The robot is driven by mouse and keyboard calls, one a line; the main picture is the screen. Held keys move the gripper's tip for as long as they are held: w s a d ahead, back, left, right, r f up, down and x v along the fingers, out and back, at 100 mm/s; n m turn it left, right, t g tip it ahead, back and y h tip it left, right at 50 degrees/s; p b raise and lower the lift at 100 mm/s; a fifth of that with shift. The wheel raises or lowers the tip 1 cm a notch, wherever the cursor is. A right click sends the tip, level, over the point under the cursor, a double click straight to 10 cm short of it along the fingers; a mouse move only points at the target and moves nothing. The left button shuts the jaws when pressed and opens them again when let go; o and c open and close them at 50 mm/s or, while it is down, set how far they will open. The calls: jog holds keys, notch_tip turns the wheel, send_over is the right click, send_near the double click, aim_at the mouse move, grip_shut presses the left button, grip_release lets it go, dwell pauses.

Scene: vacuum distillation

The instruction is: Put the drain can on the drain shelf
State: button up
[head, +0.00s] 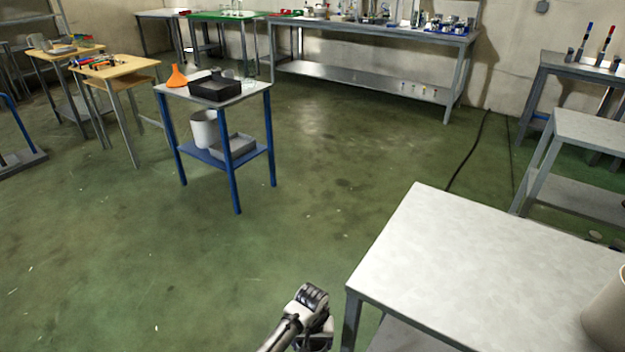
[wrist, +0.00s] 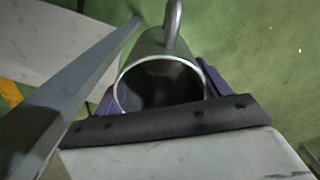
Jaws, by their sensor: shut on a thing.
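My gripper (wrist: 158,88) is shut on a grey metal can (wrist: 160,65) in the wrist view, with a purple pad on each side of it. The can has a round open mouth with a bright rim, a dark inside and a curved handle at the far side. I take it for the drain can. In the head view my arm shows at the bottom centre, beside the near table; the can and the fingertips are hidden there. No shelf is marked as the drain shelf; a blue lower shelf (head: 200,155) is under the blue-legged table.
A near grey table (head: 470,255) fills the lower right, with a beige cylinder (head: 607,312) at its edge. The blue shelf holds a white bucket (head: 204,130) and a grey tray (head: 233,146). A grey metal bar (wrist: 75,95) runs close left of the can. Floor in the middle is clear.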

jog(key=shift+s+d+f, duration=0.15)
jog(key=shift+f, duration=0.35)
jog(key=shift+s+d+f, duration=0.1)
jog(key=shift+f, duration=0.35)
jog(key=shift+w+d+r, duration=0.4)
jog(key=shift+w+r, duration=0.2)
jog(key=shift+w, duration=0.15)
jog(key=shift+w+d+r, duration=0.4)
jog(key=shift+w+r, duration=0.15)
jog(key=shift+w, duration=0.15)
jog(key=shift+s+a+f, duration=0.45)
jog(key=shift+s+f, duration=0.1)
jog(key=shift+s, duration=0.2)
jog(key=shift+s+a+f, duration=0.4)
jog(key=shift+s+f, duration=0.15)
jog(key=shift+s, duration=0.2)
jog(key=shift+f, duration=0.1)
